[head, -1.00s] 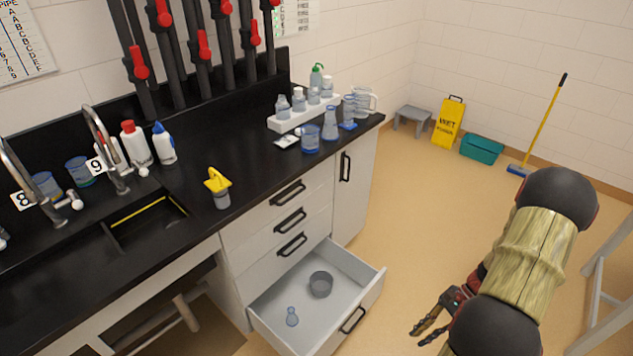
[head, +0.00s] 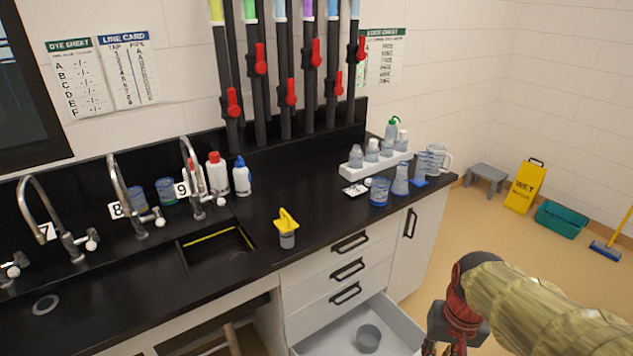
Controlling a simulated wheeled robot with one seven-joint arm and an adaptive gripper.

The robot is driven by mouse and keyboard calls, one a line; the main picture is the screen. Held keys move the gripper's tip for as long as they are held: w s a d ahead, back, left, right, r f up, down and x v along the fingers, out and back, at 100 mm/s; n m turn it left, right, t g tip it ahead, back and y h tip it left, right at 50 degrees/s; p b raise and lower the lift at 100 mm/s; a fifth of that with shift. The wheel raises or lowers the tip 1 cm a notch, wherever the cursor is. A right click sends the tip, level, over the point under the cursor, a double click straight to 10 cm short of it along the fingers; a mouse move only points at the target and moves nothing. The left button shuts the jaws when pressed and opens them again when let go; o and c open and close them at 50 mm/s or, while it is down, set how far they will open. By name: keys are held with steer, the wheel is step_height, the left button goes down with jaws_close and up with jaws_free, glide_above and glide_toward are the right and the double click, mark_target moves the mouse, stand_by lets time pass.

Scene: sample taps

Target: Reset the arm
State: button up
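My arm (head: 540,305) reaches in from the lower right in the head view, in front of the floor beside the bench. My gripper is at the bottom edge, right of the open drawer (head: 320,338); its fingers are mostly cut off by the frame, so their opening does not show. No object is visible in the part that shows. The drawer is pulled out and holds a grey round dish (head: 367,338). The black bench (head: 330,215) stands left of the arm.
Taps with number cards stand along the sink (head: 215,248). A yellow-topped jar (head: 287,230) sits near the front edge. Bottles fill a white rack (head: 375,165); a blue beaker (head: 379,191) and flask stand before it. A yellow wet-floor sign (head: 525,187) stands on open floor.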

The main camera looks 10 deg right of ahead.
steer(key=a+r+n+t+p, duration=0.1)
steer(key=a+r+n+t, duration=0.3)
steer(key=a+r, duration=0.8)
steer(key=shift+s+a+r+n+t+p, duration=0.35)
steer(key=shift+s+r+n, duration=0.1)
steer(key=shift+n, duration=0.15)
